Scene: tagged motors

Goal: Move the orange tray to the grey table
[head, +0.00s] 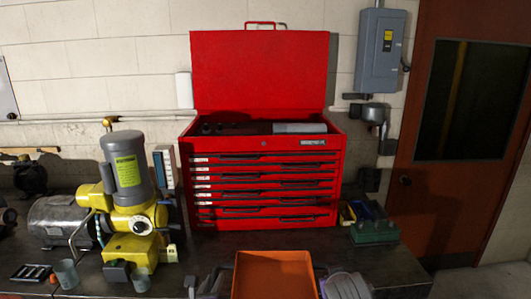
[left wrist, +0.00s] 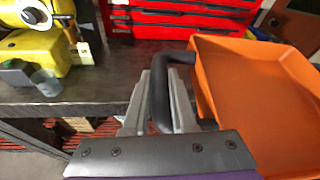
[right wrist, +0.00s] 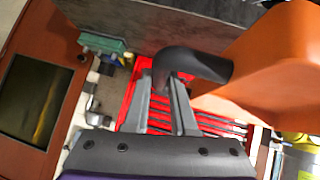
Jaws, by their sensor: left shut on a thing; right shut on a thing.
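The orange tray (head: 273,275) is at the bottom centre of the head view, cut off by the lower edge; its visible inside is empty. My left gripper (head: 207,281) is at its left side, shut on a black tray handle, as the left wrist view shows (left wrist: 160,100). My right gripper (right wrist: 166,92) is shut on the opposite black handle (right wrist: 190,63); in the head view it is partly visible at the tray's right. The tray is at the front of a dark workbench (head: 215,250); I cannot tell whether it touches it. I cannot identify a separate grey table.
A red tool chest (head: 262,190) stands open behind the tray. A yellow and grey motor (head: 128,200) and a small cup (head: 66,274) are on the left of the bench. A green block (head: 374,232) is at the right. A brown door (head: 440,190) is beyond.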

